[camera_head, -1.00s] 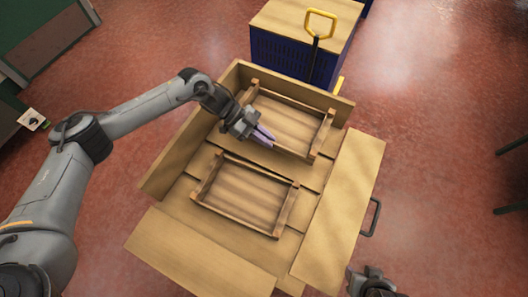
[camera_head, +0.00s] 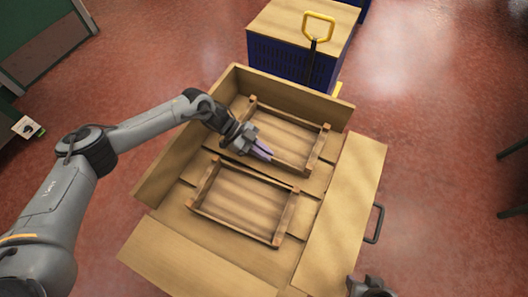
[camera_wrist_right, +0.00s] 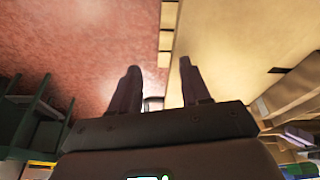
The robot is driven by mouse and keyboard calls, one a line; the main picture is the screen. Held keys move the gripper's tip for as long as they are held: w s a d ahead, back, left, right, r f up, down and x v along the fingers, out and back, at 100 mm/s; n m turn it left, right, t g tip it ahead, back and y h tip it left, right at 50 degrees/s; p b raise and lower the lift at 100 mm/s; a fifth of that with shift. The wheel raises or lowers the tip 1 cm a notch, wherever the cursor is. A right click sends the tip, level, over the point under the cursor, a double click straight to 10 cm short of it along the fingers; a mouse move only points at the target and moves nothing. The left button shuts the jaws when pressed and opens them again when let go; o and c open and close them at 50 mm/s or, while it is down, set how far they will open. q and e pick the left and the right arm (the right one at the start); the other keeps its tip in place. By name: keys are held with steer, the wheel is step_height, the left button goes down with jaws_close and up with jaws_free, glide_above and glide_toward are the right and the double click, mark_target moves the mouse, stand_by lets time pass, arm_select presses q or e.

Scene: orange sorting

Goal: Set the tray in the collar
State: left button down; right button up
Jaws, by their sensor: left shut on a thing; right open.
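Two shallow wooden trays with slatted floors and raised end rails show in the head view. The far tray (camera_head: 285,131) is inside the tan wooden collar (camera_head: 168,155), near its back wall. The near tray (camera_head: 242,203) lies in front of it, close to it. My left gripper (camera_head: 263,153) is shut on the near side of the far tray; its fingers hide part of that side. I cannot tell whether this tray is raised or resting. My right gripper (camera_head: 370,288) is at the bottom edge, away from both trays; its fingers are apart and empty in the right wrist view (camera_wrist_right: 159,68).
Tan panels flank the collar at the front (camera_head: 195,262) and right (camera_head: 342,210). A dark handle (camera_head: 375,222) sticks out at right. A blue crate with a tan top (camera_head: 295,40) and a yellow handle (camera_head: 319,20) stand behind. Red floor is clear at right.

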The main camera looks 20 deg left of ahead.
arm_select(q)
steer(key=shift+f+b, duration=0.3)
steer(key=shift+f, duration=0.25)
steer(key=c, duration=1.2)
jaws_free()
steer(key=shift+o, duration=0.2)
steer(key=shift+r+p, duration=0.3)
steer(key=shift+r, duration=0.05)
steer(key=p+v, duration=0.2)
steer(key=v, duration=0.4)
steer(key=shift+a+r, duration=0.1)
steer(key=shift+r, duration=0.2)
steer(key=shift+a+r, duration=0.35)
steer(key=shift+a, duration=0.2)
